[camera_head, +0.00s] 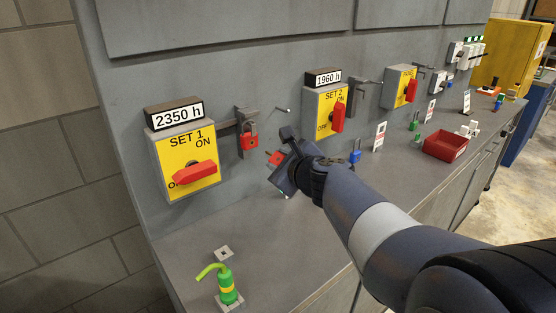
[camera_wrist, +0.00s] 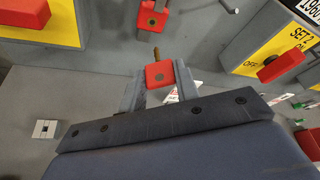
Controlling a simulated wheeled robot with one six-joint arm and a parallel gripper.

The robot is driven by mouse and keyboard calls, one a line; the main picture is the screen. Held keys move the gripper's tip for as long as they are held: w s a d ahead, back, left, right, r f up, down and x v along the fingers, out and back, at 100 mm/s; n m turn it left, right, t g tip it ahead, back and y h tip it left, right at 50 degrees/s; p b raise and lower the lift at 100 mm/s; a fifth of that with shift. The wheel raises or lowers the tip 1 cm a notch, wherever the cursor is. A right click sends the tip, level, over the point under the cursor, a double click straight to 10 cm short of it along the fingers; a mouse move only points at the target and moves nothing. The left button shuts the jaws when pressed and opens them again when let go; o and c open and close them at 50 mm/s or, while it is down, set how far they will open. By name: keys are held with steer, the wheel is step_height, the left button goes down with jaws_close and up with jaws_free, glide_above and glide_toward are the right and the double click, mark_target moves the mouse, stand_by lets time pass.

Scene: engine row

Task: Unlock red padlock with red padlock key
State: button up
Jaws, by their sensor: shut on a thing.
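The red padlock (camera_head: 249,141) hangs on the hasp to the right of the SET 1 switch box. In the wrist view its red body (camera_wrist: 152,21) shows a brass-ringed keyhole. My gripper (camera_head: 281,163) is shut on the red padlock key (camera_head: 273,158). In the wrist view the key's red head (camera_wrist: 159,75) sits between my gripper's two fingertips (camera_wrist: 160,82). Its short brass shaft points up toward the padlock. The key is apart from the padlock, with a gap between shaft tip and keyhole.
The SET 1 box (camera_head: 184,160) with its red handle is left of the padlock; the SET 2 box (camera_head: 327,112) is right. A green bottle (camera_head: 227,286) stands on the counter in front. A red tray (camera_head: 445,146) and a blue padlock (camera_head: 355,157) are farther right.

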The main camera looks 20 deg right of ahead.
steer(key=shift+w+a, duration=0.45)
steer(key=shift+w, duration=0.65)
steer(key=shift+w+a, duration=0.5)
steer(key=shift+w, duration=0.6)
steer(key=shift+w+a, duration=0.45)
steer(key=shift+w, duration=0.65)
steer(key=shift+d+r+m+g+y+p, duration=0.1)
steer(key=shift+m+g+y+p, duration=0.35)
steer(key=shift+m+p, duration=0.85)
steer(key=shift+d+m+g+y+p, duration=0.1)
steer(key=shift+m+g+y+p, duration=0.35)
steer(key=shift+p, duration=1.6)
steer(key=shift+w+d+m+y+p, duration=0.1)
steer(key=shift+m+y+p, duration=1.55)
steer(key=shift+p, duration=1.25)
steer(key=shift+f+m+h+b, duration=0.25)
steer(key=shift+f+m+b, duration=0.05)
steer(key=shift+f+b, duration=0.65)
